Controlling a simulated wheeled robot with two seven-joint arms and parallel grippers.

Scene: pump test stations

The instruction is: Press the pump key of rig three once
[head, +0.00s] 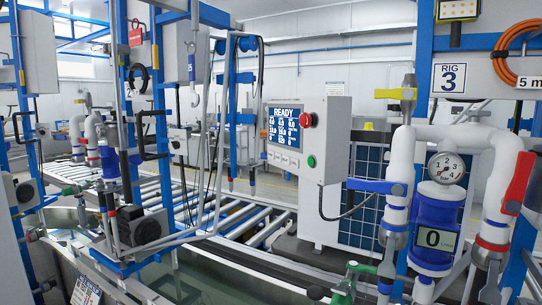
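The "RIG 3" sign (449,78) hangs on a blue post at the upper right. Left of the rig's pipes stands a white control box (333,135), angled to the left. Its blue screen (284,128) reads "READY" above rows of small figures. A row of pale keys (284,159) lies under the screen, their labels too small to read. A red mushroom button (307,119) and a green button (311,161) sit on the box's right part. I cannot tell which key is the pump key. Neither of my grippers is in view.
White pipes with a pressure gauge (446,168), a blue meter reading 0 (433,238) and a red lever (518,183) stand at the right. A green-handled valve (350,278) is at the bottom. A roller conveyor (235,215) and blue frames with hoses fill the left.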

